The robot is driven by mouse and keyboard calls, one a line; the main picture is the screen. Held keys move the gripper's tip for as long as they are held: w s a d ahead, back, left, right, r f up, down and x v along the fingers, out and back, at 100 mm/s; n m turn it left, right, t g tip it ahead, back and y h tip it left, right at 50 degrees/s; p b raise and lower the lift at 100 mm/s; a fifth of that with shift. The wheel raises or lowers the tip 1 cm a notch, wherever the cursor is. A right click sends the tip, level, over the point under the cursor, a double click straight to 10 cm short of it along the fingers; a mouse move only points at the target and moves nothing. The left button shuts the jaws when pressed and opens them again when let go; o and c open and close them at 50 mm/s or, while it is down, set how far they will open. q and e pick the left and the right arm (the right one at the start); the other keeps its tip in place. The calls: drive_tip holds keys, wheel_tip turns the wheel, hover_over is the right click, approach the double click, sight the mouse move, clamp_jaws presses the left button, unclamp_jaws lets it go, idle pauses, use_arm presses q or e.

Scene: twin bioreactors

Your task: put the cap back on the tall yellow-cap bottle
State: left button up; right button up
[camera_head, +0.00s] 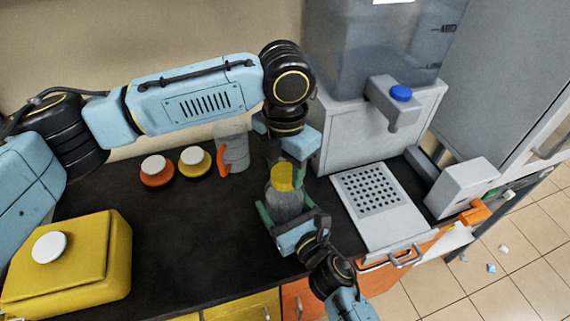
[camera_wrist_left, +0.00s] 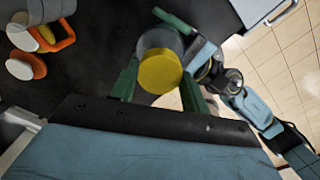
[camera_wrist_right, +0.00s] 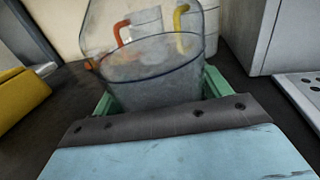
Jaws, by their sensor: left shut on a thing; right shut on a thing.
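The yellow cap (camera_head: 282,176) is held between the green fingers of my left gripper (camera_head: 284,166), which comes down from above. The cap also shows between those fingers in the left wrist view (camera_wrist_left: 160,72). The clear bottle (camera_head: 286,203) is gripped around its body by my right gripper (camera_head: 287,213) over the counter. The bottle fills the middle of the right wrist view (camera_wrist_right: 150,75), between the green fingers. The cap appears over the bottle's top in the head view. I cannot tell whether it touches or is seated, and the neck is hidden.
A clear jug with an orange handle (camera_head: 232,148) stands behind, beside orange (camera_head: 157,180) and yellow (camera_head: 195,171) pieces with white tops. A yellow box (camera_head: 75,262) is at left. A grey dispenser with a perforated tray (camera_head: 370,190) is at right. The black counter's middle left is clear.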

use_arm(q)
drive_tip(key=m, duration=0.3)
drive_tip(key=shift+m, duration=0.4)
drive_tip(key=o, duration=1)
drive_tip(key=shift+o, duration=0.2)
drive_tip(key=shift+r, duration=0.1)
drive_tip(key=shift+r, duration=2.2)
drive_tip(key=shift+c, duration=0.3)
